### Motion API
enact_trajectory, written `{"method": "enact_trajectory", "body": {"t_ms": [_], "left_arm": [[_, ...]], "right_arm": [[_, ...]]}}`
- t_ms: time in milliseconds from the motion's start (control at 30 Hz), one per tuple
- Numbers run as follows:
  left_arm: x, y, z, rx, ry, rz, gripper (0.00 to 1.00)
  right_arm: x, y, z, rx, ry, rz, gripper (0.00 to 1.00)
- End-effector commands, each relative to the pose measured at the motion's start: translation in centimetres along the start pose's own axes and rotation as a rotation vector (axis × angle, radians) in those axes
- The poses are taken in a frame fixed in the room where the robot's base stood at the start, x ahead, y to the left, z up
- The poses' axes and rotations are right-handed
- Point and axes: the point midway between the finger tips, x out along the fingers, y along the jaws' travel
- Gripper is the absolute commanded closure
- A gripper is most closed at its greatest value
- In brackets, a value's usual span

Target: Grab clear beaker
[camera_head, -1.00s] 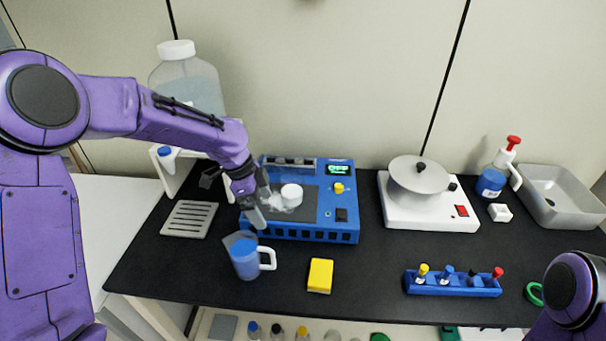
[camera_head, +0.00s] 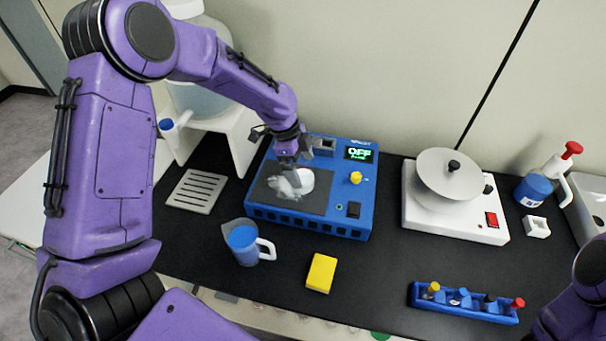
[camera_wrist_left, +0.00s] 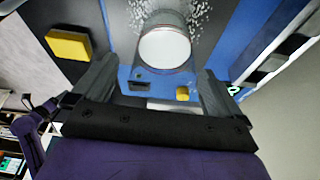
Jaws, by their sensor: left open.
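A small clear beaker with white contents (camera_head: 309,184) stands on the dark plate of the blue device (camera_head: 358,215), with white frost-like bits beside it. In the left wrist view the beaker (camera_wrist_left: 165,48) shows as a see-through cylinder with a white round face, between and beyond the fingers. My left gripper (camera_head: 289,178) is open, pointing down close beside the beaker; I cannot tell whether it touches. It also shows in the left wrist view (camera_wrist_left: 160,68) with nothing clamped. A clear jug with blue contents (camera_head: 245,242) stands in front of the device. My right gripper is out of view.
A yellow block (camera_head: 321,272) lies in front of the device. A slotted grey plate (camera_head: 196,191) lies left. A white hotplate (camera_head: 450,217) with a pan and a blue rack (camera_head: 465,303) are on the right. The black table's middle front is mostly clear.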

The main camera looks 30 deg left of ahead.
Motion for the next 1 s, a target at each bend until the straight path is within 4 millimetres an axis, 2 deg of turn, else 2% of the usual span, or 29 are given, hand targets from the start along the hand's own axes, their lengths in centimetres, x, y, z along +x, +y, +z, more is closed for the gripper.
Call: {"method": "enact_trajectory", "body": {"t_ms": [33, 100, 200, 400, 467, 600, 1000], "left_arm": [[0.5, 0.2, -0.2, -0.002, -0.002, 0.006, 0.0], [1.9, 0.1, -0.1, -0.002, -0.001, 0.005, 0.0], [2.8, 0.1, -0.1, -0.001, 0.0, 0.001, 0.0], [2.9, 0.1, 0.0, -0.001, 0.001, -0.001, 0.0], [2.9, 0.1, 0.0, -0.002, 0.001, -0.001, 0.2], [2.9, 0.1, 0.0, -0.002, 0.0, 0.0, 0.65], [2.8, 0.0, -0.1, -0.001, 0.001, -0.001, 0.65]], "right_arm": [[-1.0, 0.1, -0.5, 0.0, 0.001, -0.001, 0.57], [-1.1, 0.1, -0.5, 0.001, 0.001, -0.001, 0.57], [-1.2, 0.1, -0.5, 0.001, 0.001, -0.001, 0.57], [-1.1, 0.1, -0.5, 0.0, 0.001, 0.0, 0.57], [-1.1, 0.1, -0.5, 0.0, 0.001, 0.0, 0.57], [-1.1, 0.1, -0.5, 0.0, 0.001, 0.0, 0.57], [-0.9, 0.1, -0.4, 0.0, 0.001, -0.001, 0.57]]}}
